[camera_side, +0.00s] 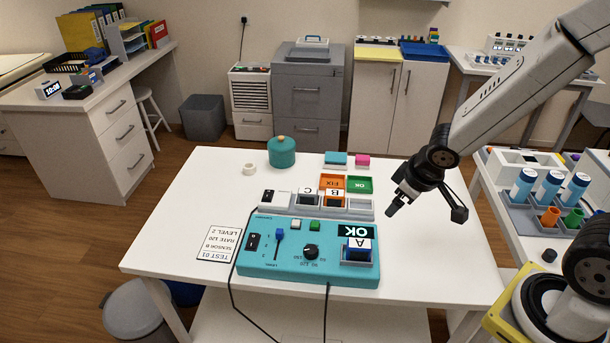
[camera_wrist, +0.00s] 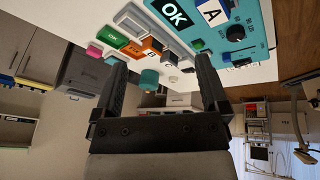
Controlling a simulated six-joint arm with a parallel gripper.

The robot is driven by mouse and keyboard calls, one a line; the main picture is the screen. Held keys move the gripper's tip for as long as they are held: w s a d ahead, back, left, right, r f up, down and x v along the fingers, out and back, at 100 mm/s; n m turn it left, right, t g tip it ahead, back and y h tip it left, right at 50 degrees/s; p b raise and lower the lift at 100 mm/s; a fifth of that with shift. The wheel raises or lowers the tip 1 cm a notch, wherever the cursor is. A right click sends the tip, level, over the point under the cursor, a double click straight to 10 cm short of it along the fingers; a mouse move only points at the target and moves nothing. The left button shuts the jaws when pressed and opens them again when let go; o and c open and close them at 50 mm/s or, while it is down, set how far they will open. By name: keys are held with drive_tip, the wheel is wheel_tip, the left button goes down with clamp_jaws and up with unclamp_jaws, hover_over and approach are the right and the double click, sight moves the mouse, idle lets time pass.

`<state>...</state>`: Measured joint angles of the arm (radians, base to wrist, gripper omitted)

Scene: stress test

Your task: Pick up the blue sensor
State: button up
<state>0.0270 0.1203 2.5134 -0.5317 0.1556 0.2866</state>
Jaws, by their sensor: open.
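The blue sensor (camera_side: 359,246), with a white label marked A, sits upright in a socket at the right end of the teal test box (camera_side: 262,265). Its label also shows at the top of the wrist view (camera_wrist: 212,11). A black screen reading OK (camera_side: 355,230) is just behind it. My gripper (camera_side: 393,194) is open and empty, above the table's right side, behind and to the right of the sensor and apart from it. In the wrist view, nothing is between its fingers (camera_wrist: 162,62).
A grey rack (camera_side: 320,212) behind the test box holds sensors marked B and C. Orange FIX (camera_side: 333,183) and green OK (camera_side: 359,184) trays stand behind it. A teal canister (camera_side: 282,152) is at the back. Cables hang off the front. The table's right front is clear.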

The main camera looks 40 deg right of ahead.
drive_tip(key=w+f+n, duration=0.1)
drive_tip(key=w+n, duration=0.1)
drive_tip(key=n+g+y, duration=0.1)
drive_tip(key=n+y, duration=0.3)
drive_tip(key=n, duration=0.1)
hover_over(361, 243)
drive_tip(key=s+d, duration=0.2)
drive_tip(key=shift+f, duration=2.55)
drive_tip(key=shift+a+f, duration=0.1)
drive_tip(key=shift+x, duration=1.2)
drive_tip(key=shift+f, duration=0.1)
drive_tip(key=shift+x, duration=2.45)
drive_tip(key=shift+a, duration=0.1)
